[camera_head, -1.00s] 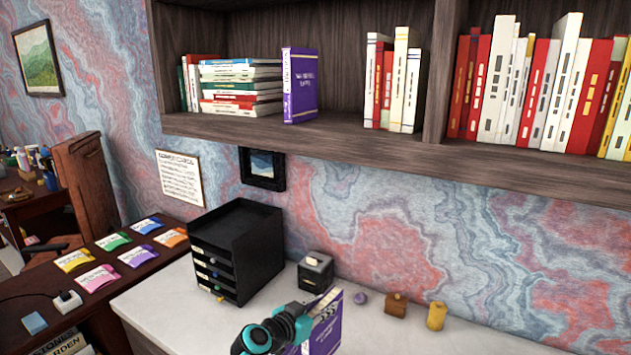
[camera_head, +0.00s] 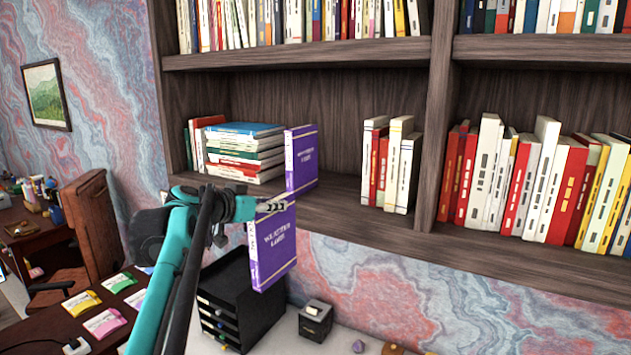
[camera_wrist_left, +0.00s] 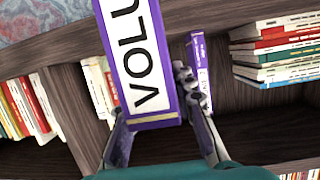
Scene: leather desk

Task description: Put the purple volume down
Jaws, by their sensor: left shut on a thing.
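My left gripper (camera_head: 268,206) is shut on a purple volume (camera_head: 272,247) with a white spine. It holds the book upright by its top, in front of the shelf's front edge. In the left wrist view the book's spine, lettered "VOLU", fills the middle (camera_wrist_left: 143,60), between the two fingers (camera_wrist_left: 165,135). A second purple book (camera_head: 302,162) stands upright on the shelf (camera_head: 345,212), just behind and to the right of the held one. It also shows in the left wrist view (camera_wrist_left: 199,70). My right gripper is not in view.
A stack of lying books (camera_head: 240,150) is left of the standing purple book. Red and white books (camera_head: 390,165) stand to the right, with bare shelf between. A black drawer unit (camera_head: 240,300) and small black box (camera_head: 315,320) stand below on the white desk.

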